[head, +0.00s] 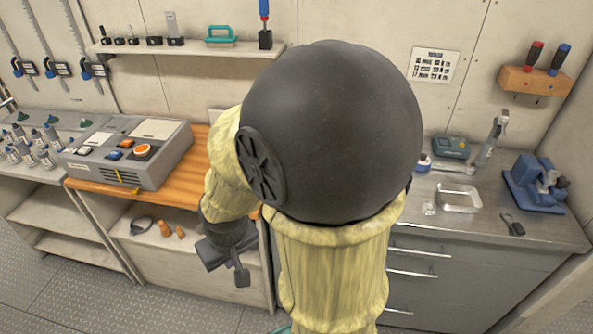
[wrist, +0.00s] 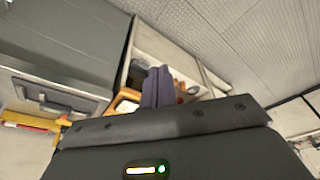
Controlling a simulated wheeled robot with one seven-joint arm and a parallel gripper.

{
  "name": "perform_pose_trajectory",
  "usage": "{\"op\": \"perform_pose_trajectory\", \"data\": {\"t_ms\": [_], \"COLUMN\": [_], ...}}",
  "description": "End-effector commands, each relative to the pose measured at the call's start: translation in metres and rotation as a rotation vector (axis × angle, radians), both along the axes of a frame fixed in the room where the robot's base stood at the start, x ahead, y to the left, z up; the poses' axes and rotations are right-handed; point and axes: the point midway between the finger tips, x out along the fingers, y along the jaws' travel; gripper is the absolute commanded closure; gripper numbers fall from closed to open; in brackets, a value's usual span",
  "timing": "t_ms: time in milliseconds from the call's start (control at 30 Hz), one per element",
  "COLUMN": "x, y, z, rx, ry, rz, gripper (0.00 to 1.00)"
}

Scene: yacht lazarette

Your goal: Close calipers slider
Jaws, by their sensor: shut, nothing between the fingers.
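Three long metal bar tools with blue-and-black sliding parts hang on the wall at the far left of the head view; the rightmost (head: 95,70) is the clearest. They look like calipers or bar clamps; I cannot tell which, nor how far their sliders stand open. My gripper (head: 241,277) hangs low in front of the wooden bench, well away from them and touching nothing. Its dark fingers (wrist: 157,87) are together and empty in the wrist view. My arm hides the middle of the head view.
A grey box with buttons (head: 165,160) stands on the wooden bench top (head: 200,165), a small yellow piece at its front. The shelf below holds a dark strap (head: 141,225) and orange-brown pieces (head: 165,228). At right, a metal counter (head: 470,225) carries a clear tray (head: 459,198) and blue vise (head: 537,185).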

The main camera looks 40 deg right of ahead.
Motion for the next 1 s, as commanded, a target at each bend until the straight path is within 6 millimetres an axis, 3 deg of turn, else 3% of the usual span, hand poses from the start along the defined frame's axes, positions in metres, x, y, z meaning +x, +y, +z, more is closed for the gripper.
{"op": "perform_pose_trajectory", "data": {"t_ms": [100,267,567,700,800,1000], "x": [0.015,0.055,0.137,0.170,0.188,0.204], "y": [-0.009,-0.042,-0.145,-0.193,-0.218,-0.237], "z": [0.000,-0.006,-0.019,-0.011,0.000,0.012], "rx": [0.001,-0.019,-0.208,-0.346,-0.436,-0.514], "ry": [0.010,0.035,0.040,0.003,-0.032,-0.071], "rz": [-0.046,-0.189,-0.502,-0.608,-0.656,-0.692], "gripper": [1.00,1.00,1.00,1.00,1.00,1.00]}}
